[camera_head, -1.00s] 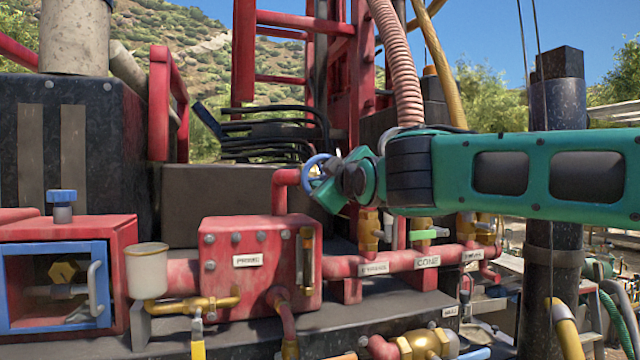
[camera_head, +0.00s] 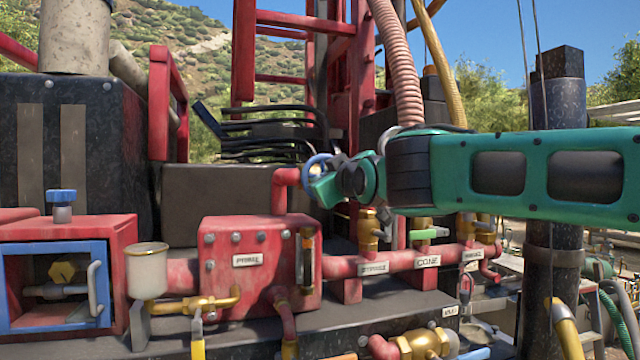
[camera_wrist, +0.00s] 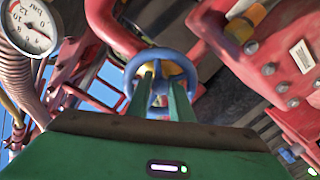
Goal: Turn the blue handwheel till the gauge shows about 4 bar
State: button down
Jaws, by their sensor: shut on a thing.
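The blue handwheel (camera_wrist: 138,62) fills the middle of the wrist view, with a yellowish hub and a red pipe behind it. In the head view my gripper (camera_head: 322,178) covers much of the wheel. The round white gauge (camera_wrist: 28,26) is at the wrist view's upper left, cut by the edge. It is marked bar and has a thin red needle; I cannot read its value surely.
A red labelled manifold box (camera_head: 260,265) stands below the wheel, with brass valves (camera_head: 368,230) to its right. A pink ribbed hose (camera_head: 398,65) hangs behind my arm. Another blue knob (camera_head: 62,196) sits on a red box at left. Pipes crowd the space.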

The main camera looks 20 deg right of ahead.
jog(key=m, duration=0.8)
jog(key=shift+f+m, duration=0.1)
jog(key=shift+m, duration=0.2)
jog(key=shift+d, duration=0.1)
dwell(0.4)
jog(key=c, duration=1.9)
grip_release()
jog(key=shift+o, duration=0.2)
jog(key=shift+s, duration=0.1)
jog(key=s, duration=1)
jog(key=shift+s, duration=0.25)
